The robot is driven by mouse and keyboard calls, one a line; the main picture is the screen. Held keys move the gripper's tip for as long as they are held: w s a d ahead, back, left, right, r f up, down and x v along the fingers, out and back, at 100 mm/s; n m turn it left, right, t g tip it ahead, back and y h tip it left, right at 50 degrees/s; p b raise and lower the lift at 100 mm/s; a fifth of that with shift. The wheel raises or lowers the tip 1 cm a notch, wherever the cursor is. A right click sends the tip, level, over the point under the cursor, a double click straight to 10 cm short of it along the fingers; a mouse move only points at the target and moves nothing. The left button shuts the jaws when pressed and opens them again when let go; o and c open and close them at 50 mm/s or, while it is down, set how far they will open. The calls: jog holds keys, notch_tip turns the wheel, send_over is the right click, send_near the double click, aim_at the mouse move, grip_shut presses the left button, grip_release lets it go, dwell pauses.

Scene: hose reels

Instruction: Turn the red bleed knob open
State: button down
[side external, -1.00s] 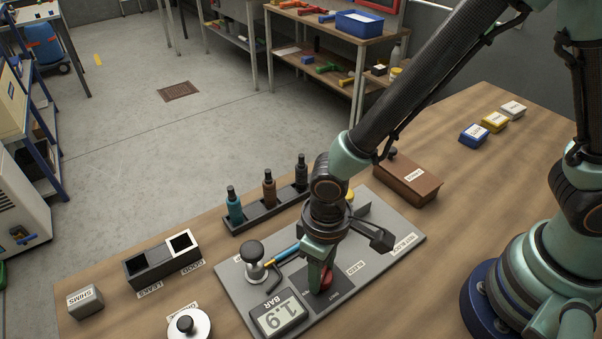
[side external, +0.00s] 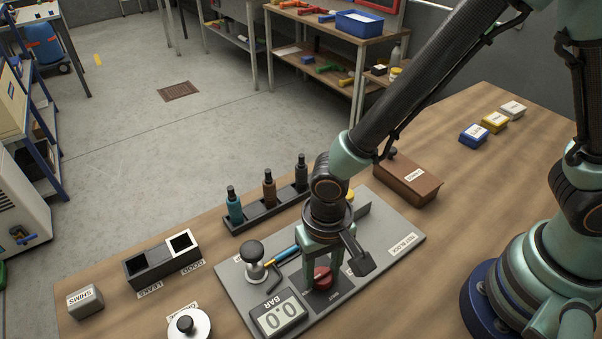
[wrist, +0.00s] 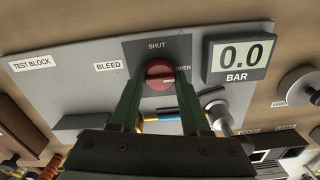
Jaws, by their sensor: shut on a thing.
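The red bleed knob (side external: 322,277) sits on a dark square of the grey test block plate (side external: 395,240). In the wrist view the red knob (wrist: 160,75) is between the SHUT label above and the OPEN label at its right, and its pale ridge runs roughly sideways, toward OPEN. My gripper (side external: 322,272) points down over the knob and is shut on it, one finger on each side; the fingers (wrist: 158,84) also show in the wrist view. The BAR gauge (side external: 280,318) beside it reads 0.0, and reads the same in the wrist view (wrist: 240,55).
A hand pump (side external: 255,262) with a blue hose piece stands left of my gripper. Behind are a rack of bottles (side external: 268,208) and a brown box (side external: 407,182). A two-bin LEAKS and GOOD tray (side external: 163,262) stands left.

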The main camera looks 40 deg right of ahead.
aim_at(322, 272)
dwell(0.4)
jog(key=shift+c, duration=1.9)
grip_release()
notch_tip(322, 272, up, 12)
jog(key=w+d+r+t, duration=0.1)
jog(key=d+r+t, duration=0.1)
jog(key=d, duration=0.5)
jog(key=w+d+r+n+t, duration=0.1)
jog(key=d+r, duration=0.4)
jog(key=d, duration=0.3)
jog(key=w+d+r+n+t, duration=0.1)
jog(key=w+d+r+t, duration=0.1)
jog(key=d+r, duration=0.2)
jog(key=d, duration=0.3)
jog(key=shift+d+t, duration=0.3)
